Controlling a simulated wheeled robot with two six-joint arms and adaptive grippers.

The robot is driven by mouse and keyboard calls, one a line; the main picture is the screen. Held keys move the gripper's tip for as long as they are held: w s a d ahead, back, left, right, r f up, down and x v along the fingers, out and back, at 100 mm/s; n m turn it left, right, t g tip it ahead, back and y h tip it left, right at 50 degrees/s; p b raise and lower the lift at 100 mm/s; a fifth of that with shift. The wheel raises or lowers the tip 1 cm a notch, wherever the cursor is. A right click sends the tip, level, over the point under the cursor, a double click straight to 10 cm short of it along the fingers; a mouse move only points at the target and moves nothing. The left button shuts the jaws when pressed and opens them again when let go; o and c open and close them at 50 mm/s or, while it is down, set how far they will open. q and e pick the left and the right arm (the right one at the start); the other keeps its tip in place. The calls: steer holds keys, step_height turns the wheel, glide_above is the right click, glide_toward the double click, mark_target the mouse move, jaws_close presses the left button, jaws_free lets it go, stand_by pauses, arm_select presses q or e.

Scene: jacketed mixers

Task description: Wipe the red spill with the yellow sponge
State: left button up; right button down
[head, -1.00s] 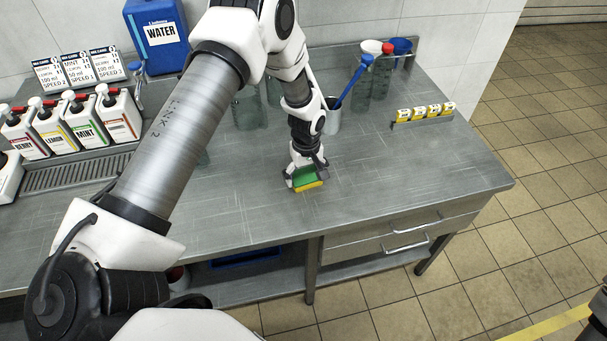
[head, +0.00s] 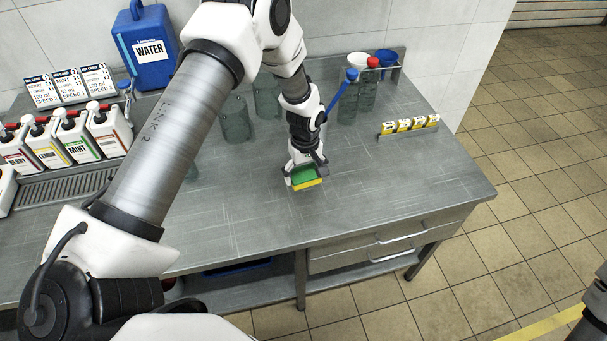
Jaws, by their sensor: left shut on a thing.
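My left gripper (head: 305,172) is shut on the yellow sponge (head: 309,184), which has a green top side. It holds the sponge low at the middle of the metal counter (head: 400,190). I cannot tell whether the sponge touches the counter. No red spill shows on the visible part of the counter; my left arm and the sponge hide some of it. My right gripper is not in view.
A blue water container (head: 147,48), several labelled bottles (head: 75,138) and recipe cards (head: 70,84) stand at the left. Dark translucent jars (head: 236,120) stand behind my gripper. A rack of small yellow-labelled items (head: 409,125) sits at the right. The right front counter is clear.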

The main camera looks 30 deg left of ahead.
arm_select(q)
steer(key=shift+w+r+p, duration=0.1)
steer(key=shift+r+p, duration=0.4)
steer(key=shift+r, duration=0.75)
steer(key=shift+s, duration=0.2)
steer(key=shift+w+f, duration=0.1)
steer(key=shift+w, duration=0.05)
